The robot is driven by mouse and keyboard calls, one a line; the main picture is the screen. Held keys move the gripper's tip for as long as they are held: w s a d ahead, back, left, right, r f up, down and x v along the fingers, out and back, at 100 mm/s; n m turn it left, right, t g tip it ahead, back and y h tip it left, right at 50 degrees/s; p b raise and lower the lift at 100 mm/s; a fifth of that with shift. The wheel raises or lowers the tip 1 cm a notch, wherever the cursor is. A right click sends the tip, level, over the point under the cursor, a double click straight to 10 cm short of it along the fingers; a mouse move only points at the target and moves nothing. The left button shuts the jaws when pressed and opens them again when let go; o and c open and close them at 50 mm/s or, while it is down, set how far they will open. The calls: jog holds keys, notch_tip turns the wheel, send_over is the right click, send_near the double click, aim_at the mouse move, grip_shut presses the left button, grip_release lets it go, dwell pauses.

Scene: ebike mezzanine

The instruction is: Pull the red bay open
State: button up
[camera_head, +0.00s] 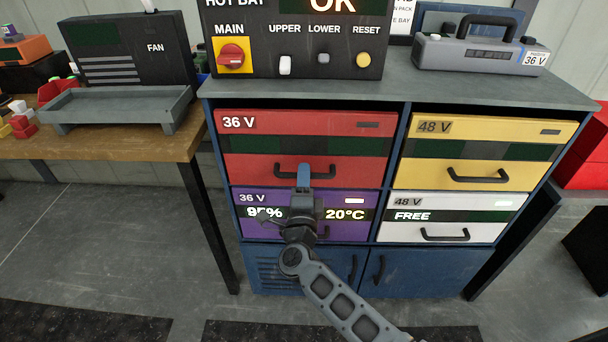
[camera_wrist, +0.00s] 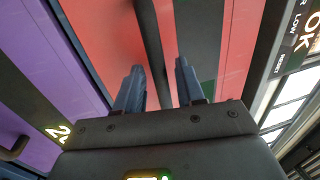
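The red bay (camera_head: 250,170) is the upper left drawer of the blue cabinet, labelled 36 V, and its front sits flush and closed. Its black handle (camera_head: 283,171) runs across the lower part of the front. My gripper (camera_head: 304,170) is at the middle of this handle and hides part of it. In the wrist view the two blue fingers of my gripper (camera_wrist: 158,75) stand apart. The black handle bar (camera_wrist: 150,40) passes between them, nearer the left finger. Red shows between the bar and the right finger. Whether the left finger touches the bar is unclear.
Below is the purple bay (camera_head: 248,225), partly hidden by my arm. The yellow bay (camera_head: 415,173) and white bay (camera_head: 400,230) are at right, both closed. A control box (camera_head: 300,60) stands on top. A wooden bench (camera_head: 120,148) is at left. Floor is clear before the cabinet.

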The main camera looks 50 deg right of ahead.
jog(key=shift+w+d+r, duration=0.1)
jog(key=shift+w+d, duration=0.25)
jog(key=shift+d, duration=0.05)
grip_shut()
dwell(0.4)
